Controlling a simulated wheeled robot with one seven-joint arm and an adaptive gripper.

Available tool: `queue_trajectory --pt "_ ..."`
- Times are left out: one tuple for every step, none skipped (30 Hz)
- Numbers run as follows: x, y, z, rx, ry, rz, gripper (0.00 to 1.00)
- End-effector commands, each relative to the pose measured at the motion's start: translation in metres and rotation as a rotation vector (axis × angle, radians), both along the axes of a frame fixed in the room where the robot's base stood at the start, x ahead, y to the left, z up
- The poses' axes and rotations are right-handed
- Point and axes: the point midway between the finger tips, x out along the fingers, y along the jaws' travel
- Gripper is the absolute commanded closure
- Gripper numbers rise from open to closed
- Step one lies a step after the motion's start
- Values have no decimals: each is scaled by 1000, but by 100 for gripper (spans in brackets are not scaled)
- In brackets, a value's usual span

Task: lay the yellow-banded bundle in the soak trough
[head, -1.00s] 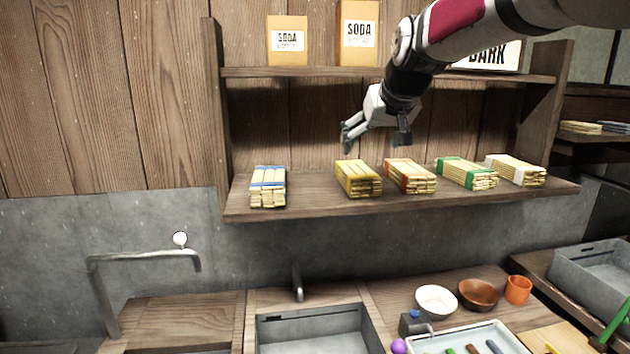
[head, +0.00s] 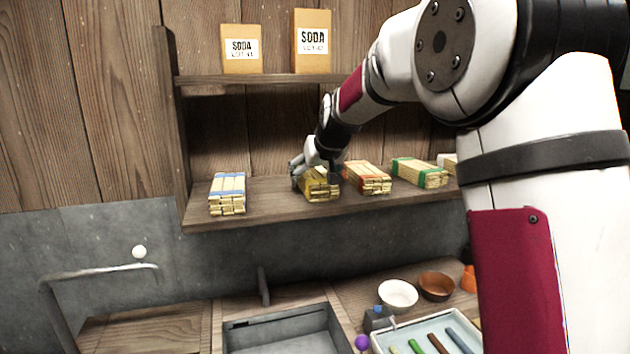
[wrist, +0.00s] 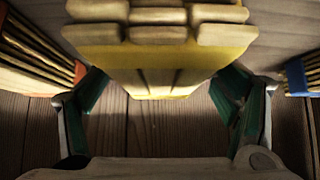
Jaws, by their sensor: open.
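The yellow-banded bundle (head: 320,186) of light wooden sticks lies on the lower shelf, between the blue-banded and orange-banded bundles. My gripper (head: 314,176) is at this bundle, its fingers reaching down around it and partly hiding it. In the wrist view the yellow-banded bundle (wrist: 160,55) fills the upper middle, and my open gripper (wrist: 163,105) has one green-padded finger on each side. I cannot tell whether the pads touch the bundle. A grey rectangular basin (head: 285,335), perhaps the soak trough, is sunk in the counter below.
The blue-banded bundle (head: 227,193) stands apart on the left. The orange-banded bundle (head: 367,177) is close on the right, with a green-banded bundle (head: 419,172) beyond. A tap (head: 100,275), a white bowl (head: 398,294) and a tray of coloured sticks (head: 425,330) are below.

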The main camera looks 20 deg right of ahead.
Motion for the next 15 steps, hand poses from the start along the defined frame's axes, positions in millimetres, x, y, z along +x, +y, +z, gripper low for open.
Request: queue_trajectory --pt "2 0 -2 0 0 0 18" --pt "3 0 -3 0 0 0 18" --pt "4 0 -3 0 -1 0 18" --pt "4 0 -3 0 -1 0 18" --pt "4 0 -3 0 -1 0 18" --pt "4 0 -3 0 -1 0 18" --pt "4 0 -3 0 -1 0 18" --pt "4 0 -3 0 -1 0 18" --pt "4 0 -4 0 -1 0 21" --pt "4 0 -4 0 -1 0 27" --pt "4 0 -4 0 -1 0 34" --pt "4 0 -3 0 -1 0 43" --pt "4 0 -3 0 -1 0 50" --pt "4 0 -4 0 -1 0 57" --pt "4 0 -4 0 0 0 66"
